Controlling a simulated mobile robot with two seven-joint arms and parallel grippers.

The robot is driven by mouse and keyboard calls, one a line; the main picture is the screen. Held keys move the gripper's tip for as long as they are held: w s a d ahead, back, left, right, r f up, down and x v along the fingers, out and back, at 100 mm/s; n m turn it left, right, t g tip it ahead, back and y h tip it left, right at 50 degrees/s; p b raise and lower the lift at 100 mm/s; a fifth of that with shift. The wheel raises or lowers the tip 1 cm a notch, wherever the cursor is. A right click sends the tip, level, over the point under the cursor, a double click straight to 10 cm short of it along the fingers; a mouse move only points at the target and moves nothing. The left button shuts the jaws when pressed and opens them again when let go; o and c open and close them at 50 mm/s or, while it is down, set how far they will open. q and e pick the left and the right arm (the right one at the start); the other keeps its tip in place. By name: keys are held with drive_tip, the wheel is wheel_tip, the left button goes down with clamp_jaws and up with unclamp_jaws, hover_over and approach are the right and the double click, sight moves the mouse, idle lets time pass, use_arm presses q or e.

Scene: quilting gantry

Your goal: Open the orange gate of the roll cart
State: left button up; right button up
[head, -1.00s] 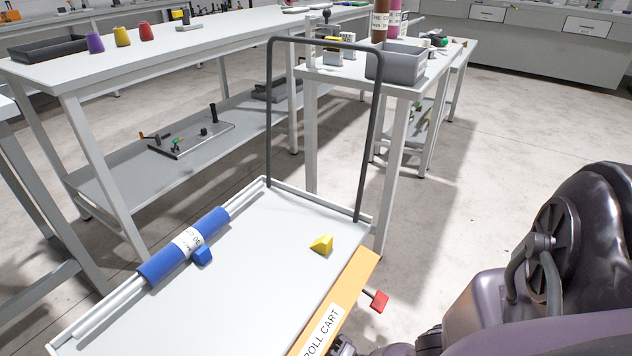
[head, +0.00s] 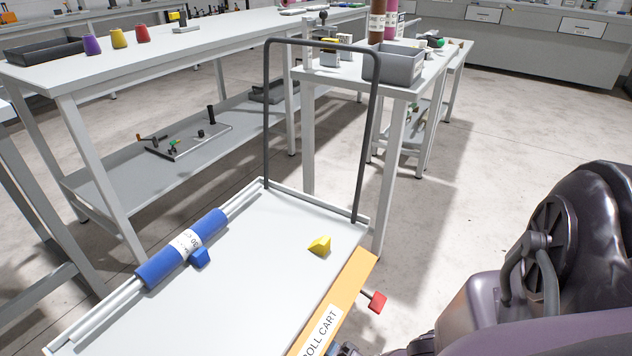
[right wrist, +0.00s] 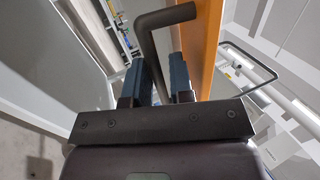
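The orange gate (head: 352,283) runs along the right side of the roll cart (head: 255,270) and stands closed against its deck edge; its lower end is cut off by the frame. A red block (head: 377,301) sticks out from the gate's outer side. In the right wrist view the orange gate (right wrist: 208,45) is to the right, with a dark bent handle bar (right wrist: 150,50) beside it. My right gripper (right wrist: 164,75) has its fingers apart around this bar, with a narrow gap seen beside it. My left gripper is not in view.
A blue roll (head: 182,250) lies on rails at the cart's left side. A blue block (head: 200,257) and a yellow wedge (head: 320,245) are on the deck. A dark hoop handle (head: 375,130) rises at the far end, close to a table (head: 345,78).

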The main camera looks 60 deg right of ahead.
drive_tip(key=s+d, duration=0.1)
drive_tip(key=s, duration=1.1)
drive_tip(key=shift+c, duration=0.3)
